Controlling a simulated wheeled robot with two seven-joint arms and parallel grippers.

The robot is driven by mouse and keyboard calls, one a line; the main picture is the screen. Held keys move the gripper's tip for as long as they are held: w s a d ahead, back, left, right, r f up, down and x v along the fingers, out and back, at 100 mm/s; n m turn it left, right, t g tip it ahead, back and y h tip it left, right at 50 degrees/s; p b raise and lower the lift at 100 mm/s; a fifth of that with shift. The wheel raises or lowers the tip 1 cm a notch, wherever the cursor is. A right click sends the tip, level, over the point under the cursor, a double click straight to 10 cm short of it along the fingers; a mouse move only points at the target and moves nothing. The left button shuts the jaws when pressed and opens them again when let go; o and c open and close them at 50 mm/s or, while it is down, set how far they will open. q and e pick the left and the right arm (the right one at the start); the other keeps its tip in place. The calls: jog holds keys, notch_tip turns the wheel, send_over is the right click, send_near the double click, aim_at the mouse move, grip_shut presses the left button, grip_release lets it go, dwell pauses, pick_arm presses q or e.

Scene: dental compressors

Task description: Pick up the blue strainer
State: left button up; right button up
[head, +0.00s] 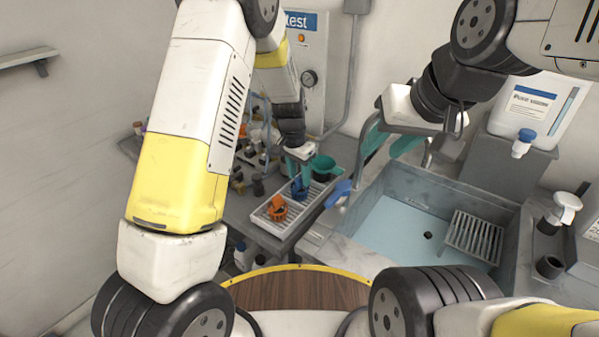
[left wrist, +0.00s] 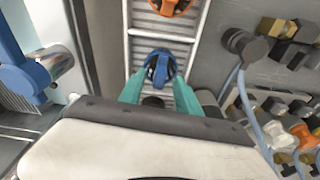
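The blue strainer (head: 299,188) sits on a white slatted rack (head: 262,216) left of the sink. In the left wrist view the blue strainer (left wrist: 158,67) is straight ahead, at the tips of my left gripper's teal fingers. My left gripper (head: 299,167) points down over the rack; its fingers (left wrist: 157,84) are spread, one on each side of the strainer's near part. I cannot tell whether they touch it. My right gripper (head: 388,147) hangs empty over the sink's back left edge, its teal fingers apart.
An orange strainer (head: 277,208) lies nearer on the same rack. A blue-handled tap (head: 338,193) is close on the right, beside the sink (head: 400,235). Fittings and bottles (head: 250,150) crowd the left.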

pick_arm(q)
jog(key=shift+w+d+f, duration=0.1)
jog(key=shift+f, duration=0.6)
grip_shut()
